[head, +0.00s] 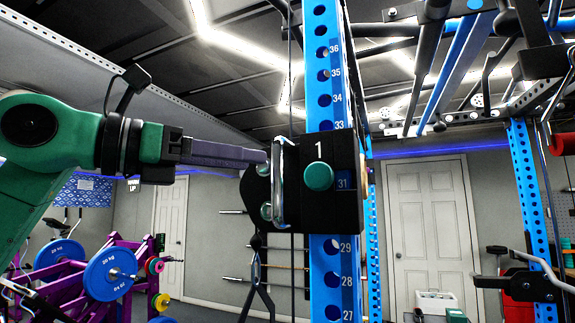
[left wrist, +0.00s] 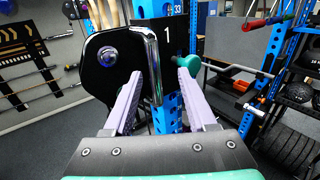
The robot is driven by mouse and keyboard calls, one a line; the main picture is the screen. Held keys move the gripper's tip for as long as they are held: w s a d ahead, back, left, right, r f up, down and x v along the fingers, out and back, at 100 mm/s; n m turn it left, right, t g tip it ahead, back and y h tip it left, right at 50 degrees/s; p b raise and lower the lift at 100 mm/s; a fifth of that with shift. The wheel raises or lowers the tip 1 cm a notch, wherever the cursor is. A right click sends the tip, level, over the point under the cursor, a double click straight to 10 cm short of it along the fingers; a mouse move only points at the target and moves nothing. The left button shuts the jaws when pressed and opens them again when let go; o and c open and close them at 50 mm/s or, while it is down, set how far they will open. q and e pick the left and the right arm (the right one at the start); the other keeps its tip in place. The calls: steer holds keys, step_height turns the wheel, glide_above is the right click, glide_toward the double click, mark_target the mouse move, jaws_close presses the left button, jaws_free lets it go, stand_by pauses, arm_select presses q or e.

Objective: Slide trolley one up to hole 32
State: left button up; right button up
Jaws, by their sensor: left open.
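Trolley one (head: 335,208) is a black carriage marked 1 on a blue numbered upright (head: 322,75). It has a teal knob (head: 318,177) and an upright silver handle (head: 278,185). Number 33 shows just above the trolley, 31 beside the knob and 29 just below; 32 is not visible. My left gripper (head: 264,158) reaches in from the left at the handle. In the left wrist view its two pale fingers (left wrist: 160,76) are open, one on each side of the handle (left wrist: 155,70). I cannot tell whether they touch it. My right gripper is out of view.
A purple plate rack with blue plates (head: 109,274) stands low at the left. Another blue upright (head: 528,180) with a black fitting (head: 530,285) stands at the right. Bars of the rack (head: 450,70) run overhead. A white door (head: 425,235) is behind.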

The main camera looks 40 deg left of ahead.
mark_target(274, 165)
arm_select(q)
steer(key=x, duration=0.1)
steer(key=p+x, duration=0.1)
steer(key=x, duration=0.2)
steer(key=shift+w+r+p, duration=0.2)
steer(key=shift+r+p, duration=0.05)
steer(key=shift+p, duration=0.1)
steer(key=w, duration=0.2)
steer(key=w+a+p, duration=0.1)
steer(key=shift+f, duration=0.3)
steer(key=shift+w+d, duration=0.2)
steer(key=shift+d, duration=0.4)
steer(key=c, duration=0.6)
steer(key=shift+a, duration=0.2)
jaws_close()
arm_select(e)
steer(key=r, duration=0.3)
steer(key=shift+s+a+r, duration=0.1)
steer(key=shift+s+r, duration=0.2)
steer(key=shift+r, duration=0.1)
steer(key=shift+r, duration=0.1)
